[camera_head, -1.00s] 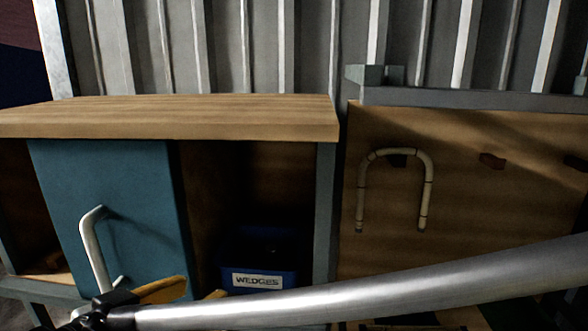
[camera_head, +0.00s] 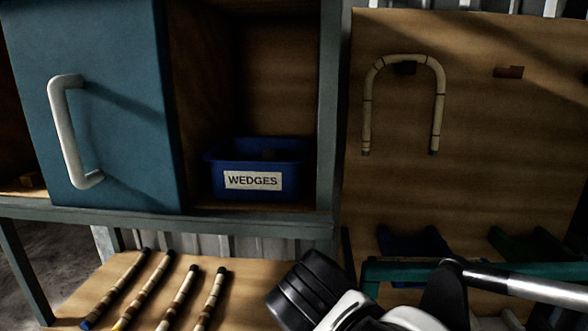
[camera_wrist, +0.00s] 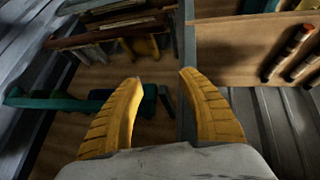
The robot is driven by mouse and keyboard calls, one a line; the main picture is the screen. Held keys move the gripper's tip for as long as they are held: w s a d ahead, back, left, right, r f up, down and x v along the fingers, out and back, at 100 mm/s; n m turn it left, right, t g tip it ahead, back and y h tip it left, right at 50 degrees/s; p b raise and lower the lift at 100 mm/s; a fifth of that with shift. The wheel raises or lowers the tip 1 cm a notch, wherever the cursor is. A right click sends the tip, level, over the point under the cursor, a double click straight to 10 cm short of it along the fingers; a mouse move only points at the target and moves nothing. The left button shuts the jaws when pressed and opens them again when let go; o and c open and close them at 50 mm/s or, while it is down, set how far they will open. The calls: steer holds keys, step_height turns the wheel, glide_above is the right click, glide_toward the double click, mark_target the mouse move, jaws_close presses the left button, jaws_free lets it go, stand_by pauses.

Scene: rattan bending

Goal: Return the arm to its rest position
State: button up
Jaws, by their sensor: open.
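My arm (camera_head: 390,310) is folded low at the bottom centre and right of the head view. Its silver link runs off to the right edge. My gripper (camera_wrist: 158,80) shows in the wrist view with two yellow fingers spread apart and nothing between them. In the head view my gripper's fingers are not in view. The wrist view looks onto wooden panels and shelving beyond the fingers, with no contact visible.
A blue WEDGES bin (camera_head: 258,172) sits in the cabinet beside a blue door (camera_head: 105,130). A bent rattan piece (camera_head: 370,105) hangs on the wooden panel (camera_head: 480,130). Several rattan poles (camera_head: 175,297) lie on a lower board. A green bar (camera_wrist: 55,101) lies left of the fingers.

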steer(key=s+d+f+y+b, duration=0.1)
steer(key=d+f+b, duration=0.2)
steer(key=f+b, duration=0.3)
steer(key=s+d+f+y+b, duration=0.1)
steer(key=d+f+b, duration=0.3)
steer(key=f, duration=0.6)
steer(key=s+d+f+y+b, duration=0.1)
steer(key=s+d+f+b, duration=0.2)
steer(key=f+b, duration=0.4)
step_height(320, 180, down, 2)
steer(key=shift+d+f+n+t+b, duration=0.1)
steer(key=shift+d+n+t+b, duration=0.15)
steer(key=shift+n+t+b, duration=0.15)
steer(key=shift+a, duration=0.15)
